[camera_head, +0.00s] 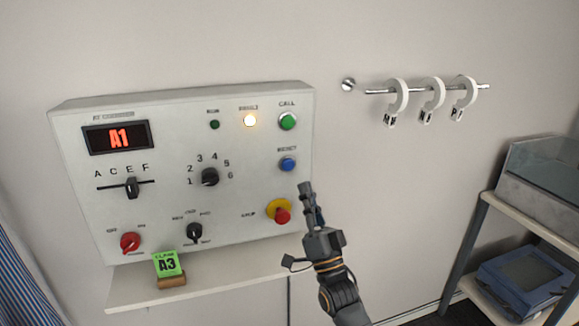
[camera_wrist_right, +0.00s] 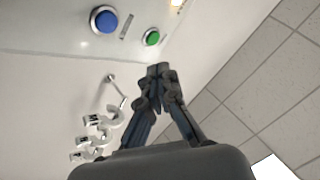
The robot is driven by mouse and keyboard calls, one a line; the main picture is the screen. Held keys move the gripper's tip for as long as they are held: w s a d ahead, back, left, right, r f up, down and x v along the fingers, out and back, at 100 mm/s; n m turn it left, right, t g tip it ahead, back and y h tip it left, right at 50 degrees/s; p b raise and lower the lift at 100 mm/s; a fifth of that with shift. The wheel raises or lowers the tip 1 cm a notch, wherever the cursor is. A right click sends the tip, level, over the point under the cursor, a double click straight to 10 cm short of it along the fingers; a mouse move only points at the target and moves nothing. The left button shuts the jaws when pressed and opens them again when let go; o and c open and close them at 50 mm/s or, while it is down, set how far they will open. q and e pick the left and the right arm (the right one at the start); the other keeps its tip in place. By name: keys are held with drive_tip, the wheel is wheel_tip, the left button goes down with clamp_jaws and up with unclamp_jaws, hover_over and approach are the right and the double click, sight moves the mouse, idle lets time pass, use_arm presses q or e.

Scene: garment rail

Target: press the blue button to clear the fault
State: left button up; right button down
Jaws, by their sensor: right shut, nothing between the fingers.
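The blue button (camera_head: 288,164), labelled RESET, is on the right side of the white control panel (camera_head: 120,215). It stands between the green CALL button (camera_head: 288,121) above and a red mushroom button on a yellow base (camera_head: 280,211) below. My right gripper (camera_head: 306,188) is shut and empty, just below and right of the blue button in the head view, apart from it in the picture. In the right wrist view the blue button (camera_wrist_right: 106,21) is beyond and left of the shut fingertips (camera_wrist_right: 158,70). My left gripper is not in view.
A lit lamp (camera_head: 250,120) glows on the panel, and the display (camera_head: 117,137) reads A1. A green A3 card (camera_head: 167,264) stands on the ledge (camera_head: 200,276). A rail (camera_head: 375,91) with white hooks is right of the panel. A shelf unit (camera_head: 478,225) stands at right.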

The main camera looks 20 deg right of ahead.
sight(288, 164)
drive_tip(key=w+b, duration=0.3)
drive_tip(key=w, duration=0.1)
drive_tip(key=w+b, duration=0.2)
drive_tip(key=w, duration=0.2)
drive_tip(key=shift+w+a+b, duration=0.2)
drive_tip(key=shift+w+b, duration=0.2)
idle(1.1)
drive_tip(key=shift+w+b, duration=0.45)
